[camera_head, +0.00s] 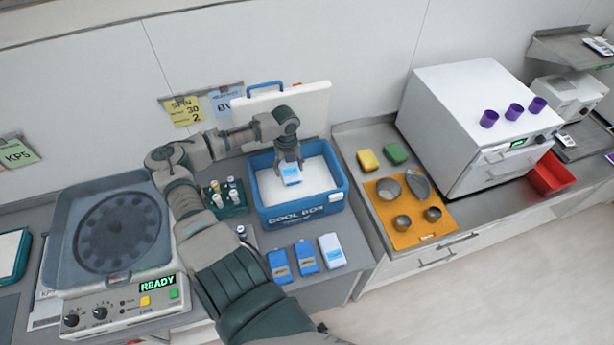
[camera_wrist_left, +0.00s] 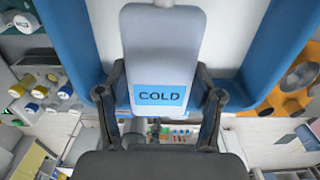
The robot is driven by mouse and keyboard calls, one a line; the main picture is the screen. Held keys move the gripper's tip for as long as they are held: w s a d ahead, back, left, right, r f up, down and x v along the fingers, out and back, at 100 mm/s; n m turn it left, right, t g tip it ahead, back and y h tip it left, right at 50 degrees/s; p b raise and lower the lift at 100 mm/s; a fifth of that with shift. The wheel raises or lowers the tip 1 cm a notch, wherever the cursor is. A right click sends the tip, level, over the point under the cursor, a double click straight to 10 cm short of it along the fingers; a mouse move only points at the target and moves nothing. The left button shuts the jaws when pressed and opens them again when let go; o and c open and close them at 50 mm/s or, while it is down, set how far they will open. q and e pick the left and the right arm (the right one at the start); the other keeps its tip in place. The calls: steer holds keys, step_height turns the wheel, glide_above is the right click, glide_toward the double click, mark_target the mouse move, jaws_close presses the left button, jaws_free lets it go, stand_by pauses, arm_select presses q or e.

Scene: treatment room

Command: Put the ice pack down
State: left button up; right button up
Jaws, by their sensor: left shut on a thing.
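The ice pack (camera_head: 291,176) is pale with a blue label; in the left wrist view the label on the ice pack (camera_wrist_left: 163,60) reads COLD. My left gripper (camera_head: 289,163) is shut on it, with one finger on each side in the left wrist view (camera_wrist_left: 160,100). The gripper points down and holds the pack over the open blue cool box (camera_head: 300,214), inside its rim as seen from the head. I cannot tell whether the pack touches the white inside of the box. My right gripper is not in view.
The box's white lid (camera_head: 309,108) stands open behind it. A green vial rack (camera_head: 226,200) is close on the left. Two blue packs (camera_head: 279,265) and a white pack (camera_head: 331,251) lie in front. A centrifuge (camera_head: 112,232) stands left; an orange mat (camera_head: 407,235) with metal bowls lies right.

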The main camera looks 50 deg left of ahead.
mark_target(290, 190)
arm_select(q)
steer(key=f, duration=0.3)
steer(key=shift+d, duration=0.2)
steer(key=f, duration=0.3)
steer(key=shift+s+a+f, duration=0.15)
steer(key=shift+s+f, duration=0.25)
steer(key=f, duration=0.3)
steer(key=shift+w+a, duration=0.1)
steer(key=shift+w, duration=0.15)
steer(key=shift+s, duration=0.1)
steer(key=o, duration=1.3)
steer(key=shift+r, duration=0.1)
step_height(290, 190, up, 12)
steer(key=shift+r+p, duration=0.1)
steer(key=shift+p, duration=0.2)
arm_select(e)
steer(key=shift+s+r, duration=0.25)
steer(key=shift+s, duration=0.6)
arm_select(q)
steer(key=shift+f, duration=0.2)
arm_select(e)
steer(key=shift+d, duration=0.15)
